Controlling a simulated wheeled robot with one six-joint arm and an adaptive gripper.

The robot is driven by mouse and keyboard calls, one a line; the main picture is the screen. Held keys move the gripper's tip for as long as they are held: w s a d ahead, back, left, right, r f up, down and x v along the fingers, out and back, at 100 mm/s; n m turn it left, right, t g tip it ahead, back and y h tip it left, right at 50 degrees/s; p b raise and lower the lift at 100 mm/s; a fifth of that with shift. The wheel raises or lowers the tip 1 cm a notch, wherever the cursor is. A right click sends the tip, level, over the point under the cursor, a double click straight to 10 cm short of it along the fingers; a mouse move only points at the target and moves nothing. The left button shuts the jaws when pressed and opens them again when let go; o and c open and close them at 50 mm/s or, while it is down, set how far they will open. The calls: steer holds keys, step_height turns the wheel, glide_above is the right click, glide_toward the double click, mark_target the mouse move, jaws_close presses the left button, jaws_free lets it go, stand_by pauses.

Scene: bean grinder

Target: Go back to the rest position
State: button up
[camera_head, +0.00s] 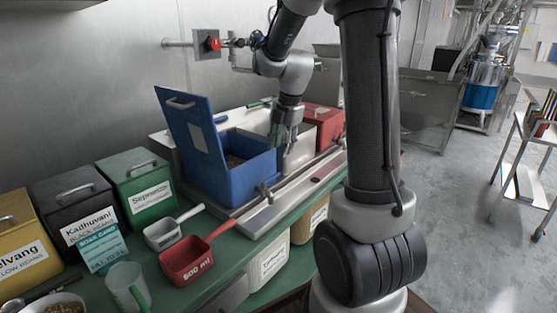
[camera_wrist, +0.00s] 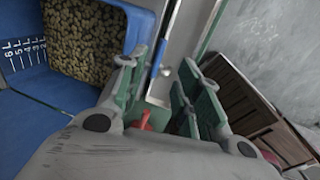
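My gripper (camera_head: 286,136) hangs pointing down at the right side of the blue bin in the head view. In the wrist view its two green-padded fingers (camera_wrist: 168,88) stand apart with nothing clearly held between them. The blue bin (camera_head: 250,182) has its lid (camera_head: 192,125) raised and holds brown beans (camera_head: 234,160). The bin and beans (camera_wrist: 85,45) also show at the left of the wrist view. A small red patch shows between the finger bases there, and I cannot tell what it is.
A red bin (camera_head: 325,122) stands just behind my gripper. Green (camera_head: 140,190), black (camera_head: 72,205) and yellow (camera_head: 22,240) bins line the wall. A red scoop (camera_head: 190,262) and a white scoop (camera_head: 163,234) lie on the green counter (camera_head: 235,250). Open floor (camera_head: 455,190) lies at right.

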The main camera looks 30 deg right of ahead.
steer(key=shift+s+d+r, duration=0.1)
steer(key=shift+s+r, duration=0.1)
steer(key=shift+r, duration=0.9)
steer(key=s+a+r+m, duration=0.2)
steer(key=s+m, duration=0.5)
steer(key=s, duration=0.1)
steer(key=s+a+r+m+t, duration=0.1)
steer(key=s+r+m, duration=0.1)
steer(key=s+m, duration=0.5)
steer(key=s+a+r+m+t, duration=0.1)
steer(key=s+a+r+m, duration=0.1)
steer(key=s+m, duration=0.6)
steer(key=shift+s+a+r+h, duration=0.35)
steer(key=shift+s+r+h, duration=0.05)
steer(key=shift+s+r, duration=0.15)
